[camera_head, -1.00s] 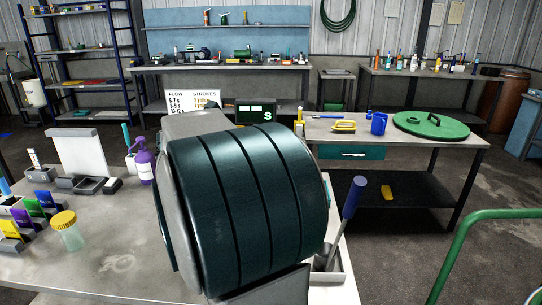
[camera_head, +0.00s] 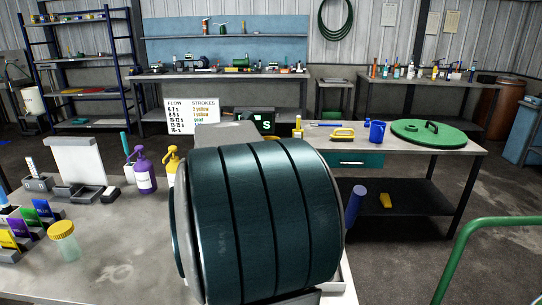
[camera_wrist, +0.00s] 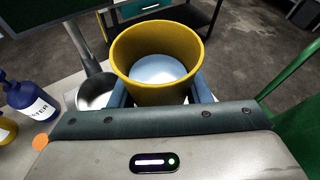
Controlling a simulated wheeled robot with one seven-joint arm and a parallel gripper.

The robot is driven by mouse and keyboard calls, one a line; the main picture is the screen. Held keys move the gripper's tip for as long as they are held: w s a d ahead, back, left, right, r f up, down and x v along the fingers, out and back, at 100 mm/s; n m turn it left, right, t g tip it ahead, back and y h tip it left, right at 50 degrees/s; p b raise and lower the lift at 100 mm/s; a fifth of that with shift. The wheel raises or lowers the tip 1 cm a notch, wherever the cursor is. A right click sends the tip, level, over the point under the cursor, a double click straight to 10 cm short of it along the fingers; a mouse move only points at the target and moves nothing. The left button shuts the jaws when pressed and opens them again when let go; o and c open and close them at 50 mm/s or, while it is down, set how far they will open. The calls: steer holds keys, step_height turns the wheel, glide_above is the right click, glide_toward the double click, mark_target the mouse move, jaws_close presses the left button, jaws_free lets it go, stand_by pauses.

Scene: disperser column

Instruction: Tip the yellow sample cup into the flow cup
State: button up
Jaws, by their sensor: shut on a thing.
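The yellow sample cup (camera_wrist: 155,88) is in the wrist view, mouth toward the camera, with pale bluish-white contents inside. My gripper (camera_wrist: 160,92) is shut on it, with a blue-grey finger on each side. A grey metal cup (camera_wrist: 98,93), perhaps the flow cup, stands just left of the yellow cup, beside a grey rod. The yellow cup and finger hide part of the view around it.
A blue bottle (camera_wrist: 28,100) stands left of the metal cup. In the head view a purple bottle (camera_head: 143,170), a yellow bottle (camera_head: 172,163) and a yellow-lidded jar (camera_head: 65,240) are left of my arm.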

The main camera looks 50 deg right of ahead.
steer(key=shift+f+n+g+p, duration=0.1)
steer(key=shift+n+g+p, duration=0.3)
steer(key=shift+p, duration=0.45)
steer(key=shift+s+f+n+g+p, duration=0.1)
steer(key=shift+f+n+g+p, duration=0.45)
steer(key=shift+n+p, duration=0.45)
steer(key=shift+w+r+n+g+p, duration=0.2)
steer(key=shift+r+n+g+p, duration=0.3)
steer(key=shift+p, duration=1)
steer(key=shift+s+a+n+g+p, duration=0.1)
steer(key=shift+n+g+p, duration=0.45)
steer(key=shift+n+p, duration=0.7)
steer(key=shift+r+g+p, duration=0.3)
steer(key=shift+r+p, duration=0.05)
steer(key=shift+p, duration=0.5)
steer(key=shift+r+n+g+h+p, duration=0.4)
steer(key=shift+r+n+g+p, duration=0.2)
steer(key=shift+n+p, duration=0.35)
steer(key=shift+r+n+g+h+p, duration=0.3)
steer(key=shift+r+n+g+p, duration=0.5)
steer(key=shift+p, duration=2.65)
steer(key=shift+w+r+n+h+p, duration=0.35)
steer(key=shift+n+p, duration=0.65)
steer(key=shift+p, duration=1.1)
